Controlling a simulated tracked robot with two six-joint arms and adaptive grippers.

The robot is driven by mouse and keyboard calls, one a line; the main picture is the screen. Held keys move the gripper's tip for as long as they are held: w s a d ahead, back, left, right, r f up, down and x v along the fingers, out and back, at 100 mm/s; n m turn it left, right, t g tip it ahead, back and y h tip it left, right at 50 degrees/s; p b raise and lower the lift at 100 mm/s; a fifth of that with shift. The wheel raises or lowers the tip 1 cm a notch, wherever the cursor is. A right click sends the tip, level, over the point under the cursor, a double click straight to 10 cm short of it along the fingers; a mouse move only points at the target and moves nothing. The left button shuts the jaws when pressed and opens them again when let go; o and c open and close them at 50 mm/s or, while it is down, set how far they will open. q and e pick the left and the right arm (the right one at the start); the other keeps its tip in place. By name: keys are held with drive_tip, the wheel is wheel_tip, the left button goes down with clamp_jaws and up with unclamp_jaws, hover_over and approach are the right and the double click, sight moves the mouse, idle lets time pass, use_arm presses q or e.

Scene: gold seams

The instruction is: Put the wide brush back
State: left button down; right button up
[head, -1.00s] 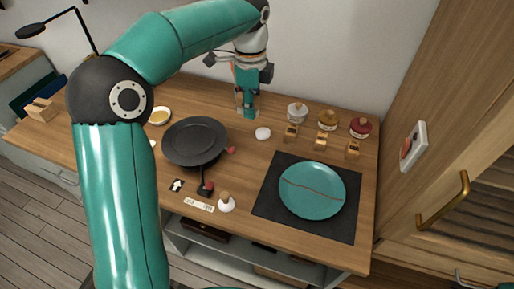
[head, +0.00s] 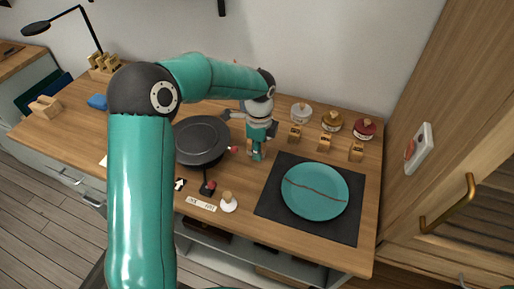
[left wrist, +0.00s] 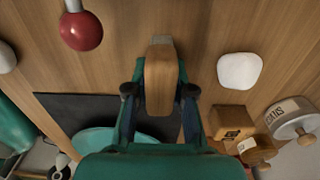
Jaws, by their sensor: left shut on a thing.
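My left gripper (head: 257,153) is low over the worktop, between the black pan and the mat. In the left wrist view, my left gripper (left wrist: 160,100) is shut on a wooden handle with a grey end, which I take for the wide brush (left wrist: 160,76). The brush is hard to make out in the head view, behind the fingers. In the left wrist view, teal and dark parts at the lower left seem to belong to my right arm, but its jaws are unclear.
A teal plate (head: 314,191) with a red-brown seam lies on a black mat (head: 336,230). The black pan (head: 200,140) is left of my gripper. Small wooden blocks (head: 324,143) stand before several lidded jars (head: 331,122). A white lump (left wrist: 239,70) lies near the brush.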

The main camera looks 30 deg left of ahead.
use_arm(q)
drive_tip(key=shift+f, duration=0.15)
drive_tip(key=c, duration=1)
unclamp_jaws()
wheel_tip(320, 180, up, 12)
drive_tip(key=shift+r, duration=0.15)
